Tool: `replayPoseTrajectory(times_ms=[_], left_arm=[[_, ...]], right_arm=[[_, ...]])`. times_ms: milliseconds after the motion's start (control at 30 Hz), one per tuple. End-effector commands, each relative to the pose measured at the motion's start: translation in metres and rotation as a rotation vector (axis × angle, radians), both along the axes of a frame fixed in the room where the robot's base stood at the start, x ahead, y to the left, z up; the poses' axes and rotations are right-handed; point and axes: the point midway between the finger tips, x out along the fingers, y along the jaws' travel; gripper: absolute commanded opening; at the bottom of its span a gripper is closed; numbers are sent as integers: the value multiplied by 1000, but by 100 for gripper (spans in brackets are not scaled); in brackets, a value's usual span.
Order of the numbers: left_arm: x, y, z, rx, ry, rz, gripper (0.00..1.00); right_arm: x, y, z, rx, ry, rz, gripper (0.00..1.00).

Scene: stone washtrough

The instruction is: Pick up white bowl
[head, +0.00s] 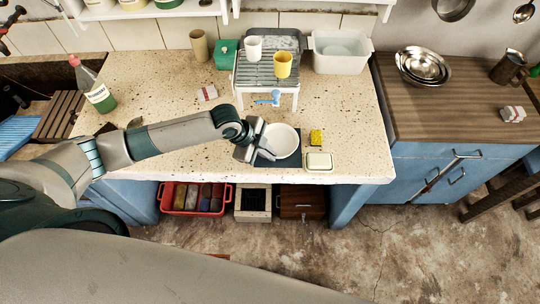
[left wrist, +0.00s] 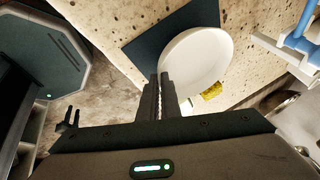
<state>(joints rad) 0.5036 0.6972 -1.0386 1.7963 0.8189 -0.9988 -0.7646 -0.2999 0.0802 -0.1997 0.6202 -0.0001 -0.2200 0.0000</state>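The white bowl (head: 281,140) is upright over a dark mat (head: 263,161) near the front of the speckled stone counter. In the left wrist view the bowl (left wrist: 197,58) covers part of the mat (left wrist: 150,38). My left gripper (head: 247,152) is at the bowl's left side. In the left wrist view its fingers (left wrist: 160,88) are close together at the rim, with only a narrow gap between them, and look shut on it. I cannot tell whether the bowl touches the mat.
A yellow sponge (head: 316,137) and a pale soap dish (head: 319,161) lie right of the bowl. A blue scoop-like item (head: 274,98) lies behind it. A rack (head: 267,72) with cups stands further back. A green bottle (head: 97,90) stands left. The counter's right part is clear.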

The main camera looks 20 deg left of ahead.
Motion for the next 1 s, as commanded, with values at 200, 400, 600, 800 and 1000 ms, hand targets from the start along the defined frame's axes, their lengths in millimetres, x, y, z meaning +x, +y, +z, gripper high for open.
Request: replayPoseTrajectory(times_ms=[200, 400, 600, 800, 1000], left_arm=[[-5, -13, 28, -5, -3, -7, 0], [-23, -49, 52, -6, -5, -6, 0], [-38, -80, 74, -4, -4, -5, 0], [-49, -100, 88, -3, -2, -3, 0], [-52, -105, 94, -2, -1, -1, 0]], right_arm=[[0, 0, -19, 0, 0, 0, 31], [0, 1, -34, 1, 0, 0, 31], [0, 1, -45, 1, 0, 0, 31], [0, 1, -50, 1, 0, 0, 31], [0, 1, -51, 1, 0, 0, 31]])
